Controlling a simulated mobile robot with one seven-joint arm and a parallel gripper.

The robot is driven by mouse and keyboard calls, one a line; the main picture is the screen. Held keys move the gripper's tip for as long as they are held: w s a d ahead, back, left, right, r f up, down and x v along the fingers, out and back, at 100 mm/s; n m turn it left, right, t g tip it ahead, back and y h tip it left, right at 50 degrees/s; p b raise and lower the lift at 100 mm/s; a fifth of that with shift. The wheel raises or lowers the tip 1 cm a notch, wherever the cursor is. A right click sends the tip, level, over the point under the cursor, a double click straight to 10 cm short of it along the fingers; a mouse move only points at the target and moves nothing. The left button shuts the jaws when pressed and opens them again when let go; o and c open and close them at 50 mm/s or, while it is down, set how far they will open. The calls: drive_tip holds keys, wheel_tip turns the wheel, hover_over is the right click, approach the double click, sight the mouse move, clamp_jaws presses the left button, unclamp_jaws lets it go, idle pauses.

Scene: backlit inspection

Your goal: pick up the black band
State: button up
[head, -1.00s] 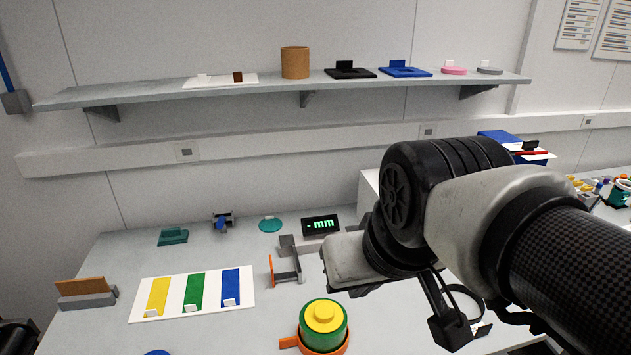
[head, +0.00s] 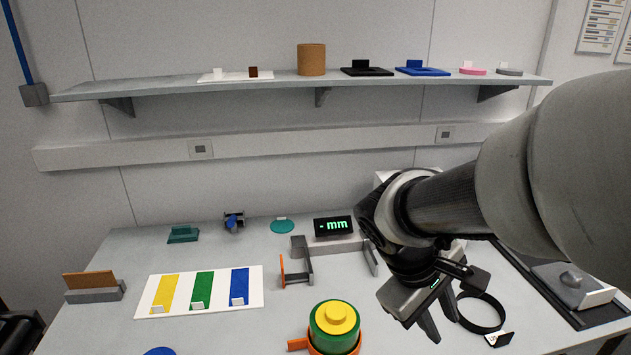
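The black band (head: 484,329) is a thin dark ring lying on the grey table, at the lower right of the head view. A small white card with black marks (head: 499,340) sits at its near right edge. My gripper (head: 444,329) points down just left of the band. Its two fingers show apart with nothing seen between them. The right finger overlaps or comes very close to the band's left edge in the picture; I cannot tell whether they touch.
A green and yellow stacked cylinder in an orange holder (head: 299,345) stands left of my gripper. A grey gauge with a display (head: 334,227) stands behind. A grey box with a knob (head: 574,284) lies right of the band. A shelf (head: 200,88) spans the wall above.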

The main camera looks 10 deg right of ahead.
drive_tip(key=w+d+f+n+g+h+b, duration=0.1)
drive_tip(key=d+f+n+h+b, duration=0.15)
drive_tip(key=d+f, duration=0.2)
drive_tip(key=w+d+f+n+g+h+b, duration=0.1)
drive_tip(key=w+d+f+n+h, duration=0.1)
drive_tip(key=d+f+n, duration=0.3)
drive_tip(key=n+t+h+b, duration=0.2)
drive_tip(key=n+h+b, duration=0.15)
drive_tip(key=n, duration=0.25)
approach(507, 334)
drive_tip(key=x, duration=0.3)
drive_tip(key=shift+s+d+f+n, duration=0.25)
drive_tip(key=shift+f, duration=0.1)
drive_tip(key=shift+w+b+x, duration=0.15)
drive_tip(key=shift+b+x, duration=0.05)
drive_tip(key=shift+x, duration=1.45)
drive_tip(key=shift+w+b+x, duration=0.1)
drive_tip(key=shift+b+x, duration=0.05)
drive_tip(key=shift+x, duration=1.5)
clamp_jaws()
